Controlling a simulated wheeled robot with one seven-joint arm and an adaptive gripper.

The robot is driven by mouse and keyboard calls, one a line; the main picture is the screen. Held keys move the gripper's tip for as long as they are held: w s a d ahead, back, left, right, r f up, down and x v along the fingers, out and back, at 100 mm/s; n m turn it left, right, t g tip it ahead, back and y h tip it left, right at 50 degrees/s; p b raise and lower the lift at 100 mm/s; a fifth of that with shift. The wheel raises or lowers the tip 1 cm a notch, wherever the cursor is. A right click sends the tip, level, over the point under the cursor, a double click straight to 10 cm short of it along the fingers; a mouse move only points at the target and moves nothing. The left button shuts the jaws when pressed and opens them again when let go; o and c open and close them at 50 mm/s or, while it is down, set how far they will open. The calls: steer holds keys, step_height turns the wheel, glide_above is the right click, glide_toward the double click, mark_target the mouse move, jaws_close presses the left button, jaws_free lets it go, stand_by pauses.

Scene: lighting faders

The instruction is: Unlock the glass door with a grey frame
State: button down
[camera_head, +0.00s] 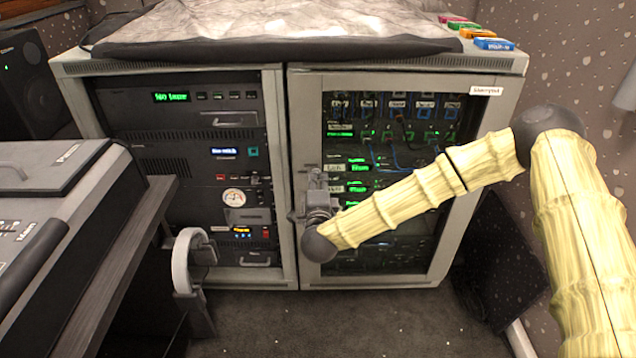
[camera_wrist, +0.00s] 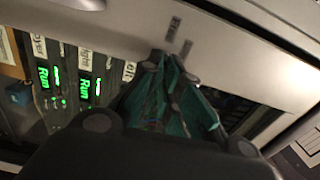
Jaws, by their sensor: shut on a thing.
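The glass door (camera_head: 462,150) with a grey frame is the right-hand front of the rack cabinet and looks closed. My gripper (camera_head: 316,178) is at the left upright of its frame, about mid-height. In the wrist view, my gripper (camera_wrist: 168,62) has its teal fingertips close together against the grey frame (camera_wrist: 125,35), just below small dark marks. It is shut on a small part at the frame, apparently the lock, which the fingers hide. I cannot tell which way the lock is turned.
Left of the door is an open rack bay with lit units (camera_head: 228,152). A console desk (camera_head: 60,215) and white headphones (camera_head: 182,262) stand at left. A dark panel (camera_head: 500,250) leans at the right. Dark carpet (camera_head: 330,320) lies clear in front.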

steer(key=shift+m, duration=0.3)
steer(key=c, duration=1.6)
jaws_free()
steer(key=shift+c, duration=0.2)
steer(key=s, duration=1.2)
